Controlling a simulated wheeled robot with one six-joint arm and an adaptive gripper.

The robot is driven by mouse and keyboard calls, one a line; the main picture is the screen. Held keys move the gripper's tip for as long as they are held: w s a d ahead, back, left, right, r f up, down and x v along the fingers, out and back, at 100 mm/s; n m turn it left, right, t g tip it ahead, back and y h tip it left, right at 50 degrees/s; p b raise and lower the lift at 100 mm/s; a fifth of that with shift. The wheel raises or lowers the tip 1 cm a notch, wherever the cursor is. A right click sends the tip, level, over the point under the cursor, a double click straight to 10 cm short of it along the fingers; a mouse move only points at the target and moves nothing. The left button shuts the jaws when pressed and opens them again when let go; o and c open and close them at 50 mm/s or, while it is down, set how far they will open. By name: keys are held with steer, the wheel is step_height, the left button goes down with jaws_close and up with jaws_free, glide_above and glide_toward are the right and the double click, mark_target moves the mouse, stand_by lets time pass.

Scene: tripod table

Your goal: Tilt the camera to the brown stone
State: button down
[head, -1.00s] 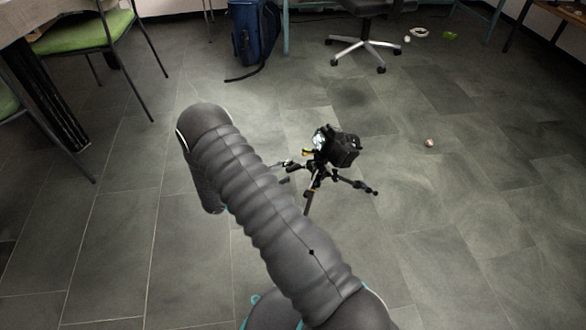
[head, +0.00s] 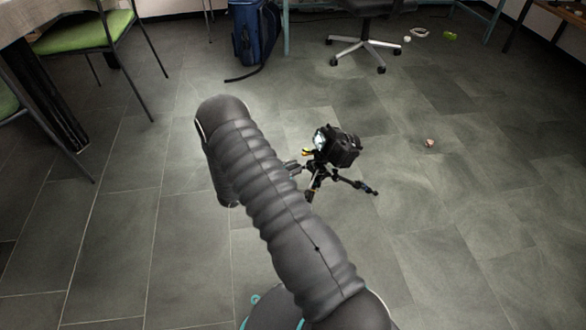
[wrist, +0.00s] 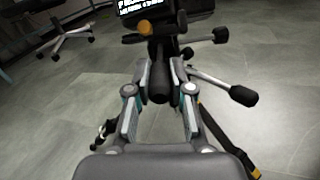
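The black camera (head: 343,150) sits on a small black tripod (head: 357,184) on the floor, its lit screen towards my arm. In the wrist view, the camera's screen (wrist: 150,8) shows at the top edge. A black pan handle (wrist: 160,84) points towards me below it. My gripper (wrist: 161,80) is open, with a finger on each side of the handle's end; contact is not clear. In the head view, my arm hides most of the gripper. A small pinkish-brown lump (head: 430,142), apparently the brown stone, lies on the floor right of the camera.
A tripod leg or second handle (wrist: 240,96) sticks out right of my gripper. An office chair (head: 364,45), blue backpack (head: 254,35) and green chair (head: 85,32) stand further back. Small white and green items (head: 450,36) lie far right. The floor around the tripod is mostly clear.

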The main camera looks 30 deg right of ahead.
steer(key=shift+f, duration=0.1)
steer(key=shift+f+b, duration=0.3)
steer(key=shift+b, duration=0.35)
steer(key=shift+r, duration=0.15)
steer(key=c, duration=1)
jaws_free()
steer(key=a, duration=1.2)
steer(key=shift+s+f, duration=0.25)
steer(key=shift+s, duration=0.1)
